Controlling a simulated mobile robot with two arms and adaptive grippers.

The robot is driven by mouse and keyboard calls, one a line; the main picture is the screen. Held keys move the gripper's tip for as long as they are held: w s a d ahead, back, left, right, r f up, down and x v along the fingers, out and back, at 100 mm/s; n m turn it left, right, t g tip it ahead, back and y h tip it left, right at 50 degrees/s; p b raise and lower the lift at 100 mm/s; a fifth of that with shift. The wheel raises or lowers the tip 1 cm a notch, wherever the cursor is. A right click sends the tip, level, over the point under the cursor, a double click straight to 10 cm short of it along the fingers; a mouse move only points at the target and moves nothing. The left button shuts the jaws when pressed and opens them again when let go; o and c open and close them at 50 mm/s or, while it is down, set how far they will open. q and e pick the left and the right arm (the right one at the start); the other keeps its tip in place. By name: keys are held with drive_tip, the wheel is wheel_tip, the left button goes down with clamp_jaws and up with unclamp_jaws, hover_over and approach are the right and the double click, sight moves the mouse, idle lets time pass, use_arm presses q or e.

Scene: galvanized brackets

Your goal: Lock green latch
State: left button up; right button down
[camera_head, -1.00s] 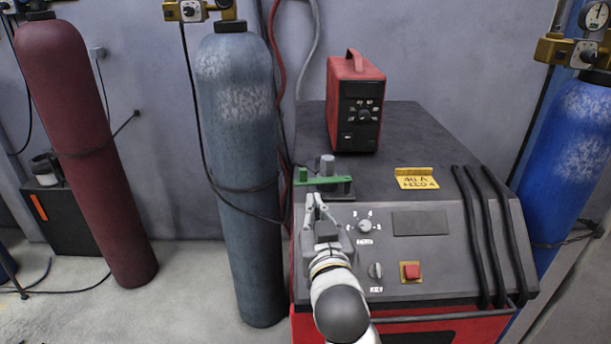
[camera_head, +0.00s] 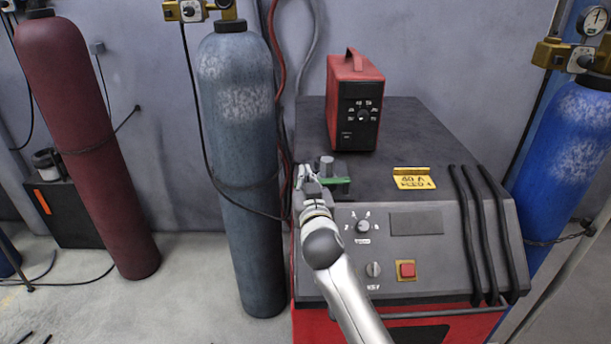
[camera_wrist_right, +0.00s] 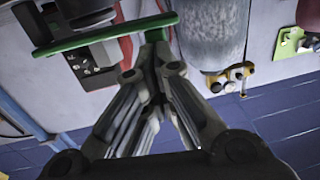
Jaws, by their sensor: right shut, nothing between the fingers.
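The green latch (camera_head: 337,181) is a flat bar at the back left of the dark machine's sloped front panel, beside a short grey cylinder (camera_head: 326,166). My right gripper (camera_head: 304,174) is shut and empty at the latch's left end and hides that end in the head view. In the right wrist view, the latch (camera_wrist_right: 95,38) crosses the upper left as a long green bar. The gripper's closed fingertips (camera_wrist_right: 154,45) are close to it near its right part. I cannot tell whether they touch it. My left gripper is not in view.
A grey-blue cylinder (camera_head: 240,240) stands close on the left, a blue one (camera_head: 568,150) on the right.

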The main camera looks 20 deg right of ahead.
drive_tip(key=shift+w, duration=0.15)
drive_tip(key=shift+w+a+b, duration=0.1)
drive_tip(key=shift+w+b, duration=0.5)
drive_tip(key=shift+w, duration=0.1)
idle(0.3)
